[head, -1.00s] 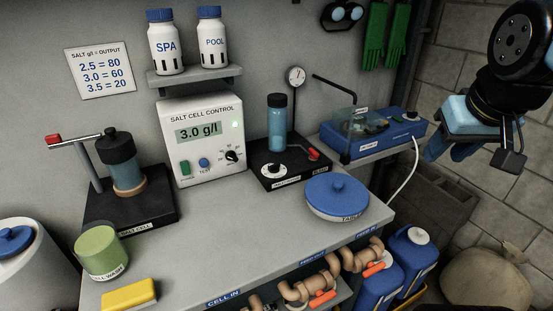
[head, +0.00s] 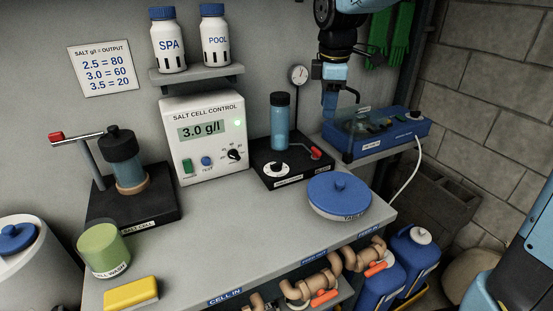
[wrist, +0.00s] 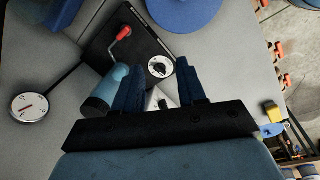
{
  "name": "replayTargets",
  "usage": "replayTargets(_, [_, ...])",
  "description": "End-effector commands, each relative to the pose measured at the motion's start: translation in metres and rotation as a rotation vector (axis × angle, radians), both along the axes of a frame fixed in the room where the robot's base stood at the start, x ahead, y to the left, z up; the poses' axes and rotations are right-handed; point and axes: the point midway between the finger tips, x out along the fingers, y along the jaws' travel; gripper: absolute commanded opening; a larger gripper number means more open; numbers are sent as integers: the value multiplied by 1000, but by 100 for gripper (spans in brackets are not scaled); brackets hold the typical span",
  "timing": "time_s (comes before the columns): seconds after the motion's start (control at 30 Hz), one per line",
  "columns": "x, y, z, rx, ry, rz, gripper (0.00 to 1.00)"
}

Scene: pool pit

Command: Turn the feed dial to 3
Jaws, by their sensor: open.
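A white round dial (head: 277,169) with a black knob sits on top of a black base (head: 262,183) at the back middle of the bench. I take it as the feed dial; its small numbers are too small to read. It also shows in the wrist view (wrist: 160,67), just beyond my fingertips. My gripper (head: 331,100) is above and to the right of that base, pointing down. In the wrist view its two blue fingers (wrist: 160,85) are apart, with nothing held between them. My gripper is not touching the dial.
On the same base stand a blue bottle (head: 280,125) and a red lever (head: 316,152). A gauge (head: 299,75) rises behind. A blue tester box (head: 405,132) with a clear cover is to the right. A blue-lidded tub (head: 339,192) stands in front. The bench's middle is clear.

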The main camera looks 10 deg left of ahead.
Motion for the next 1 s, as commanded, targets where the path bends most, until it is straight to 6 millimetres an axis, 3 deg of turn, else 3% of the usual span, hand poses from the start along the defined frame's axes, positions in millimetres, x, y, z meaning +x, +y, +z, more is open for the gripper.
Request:
replayTargets(0.2, [31, 65, -32, -42, 74, 341, 40])
replayTargets(0.43, [48, 116, -61, -60, 127, 613, 40])
replayTargets(0.6, [51, 130, -70, -64, 140, 694, 40])
replayTargets(0.77, [52, 131, -80, -64, 142, 704, 40])
replayTargets(1.0, [51, 131, -117, -64, 144, 702, 40])
